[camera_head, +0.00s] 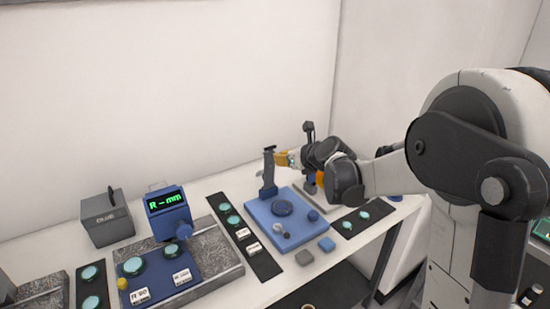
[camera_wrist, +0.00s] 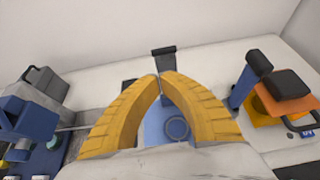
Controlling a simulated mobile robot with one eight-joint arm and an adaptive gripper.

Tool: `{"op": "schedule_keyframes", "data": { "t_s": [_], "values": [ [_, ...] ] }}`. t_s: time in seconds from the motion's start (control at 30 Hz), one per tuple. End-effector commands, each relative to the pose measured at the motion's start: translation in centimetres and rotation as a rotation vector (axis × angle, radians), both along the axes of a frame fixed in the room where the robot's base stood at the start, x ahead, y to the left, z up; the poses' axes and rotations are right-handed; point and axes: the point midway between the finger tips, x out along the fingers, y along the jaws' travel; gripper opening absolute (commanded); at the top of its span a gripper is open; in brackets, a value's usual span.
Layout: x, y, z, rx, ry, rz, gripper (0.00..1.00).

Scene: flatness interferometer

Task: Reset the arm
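Below the tips, a blue plate with a round ring shows through the gap between the fingers. The dark-topped post (camera_wrist: 163,58) stands beyond the tips; contact cannot be told. My arm hides part of the bench's right side.
The blue plate (camera_head: 290,233) carries a round dark stage. To its left are a strip of green discs (camera_head: 243,233), a blue display unit (camera_head: 168,205) and a grey box (camera_head: 107,218). An orange-and-black device (camera_wrist: 285,103) stands right of my fingers. Open space lies above the bench.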

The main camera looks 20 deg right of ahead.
Motion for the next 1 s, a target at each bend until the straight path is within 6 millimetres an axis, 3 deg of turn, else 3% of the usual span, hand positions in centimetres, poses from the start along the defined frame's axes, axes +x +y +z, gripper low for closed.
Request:
{"op": "schedule_keyframes", "data": {
  "t_s": [0.03,0.2,0.43,0.57,0.67,0.8,1.0],
  "values": [
    [-0.6,-0.3,1.7,0.0,0.0,-0.001,0.0],
    [-2.4,-0.8,4.8,0.001,0.0,0.0,0.0],
    [-3.7,-1.1,6.8,-0.012,-0.001,0.006,0.0],
    [-6.1,0.1,6.9,-0.175,-0.018,0.099,0.0],
    [-10.1,1.7,6.6,-0.461,-0.049,0.272,0.0],
    [-17.9,3.8,5.0,-0.982,-0.113,0.634,0.0],
    [-28.6,4.2,1.1,-1.664,-0.22,1.221,0.0]
  ]
}}
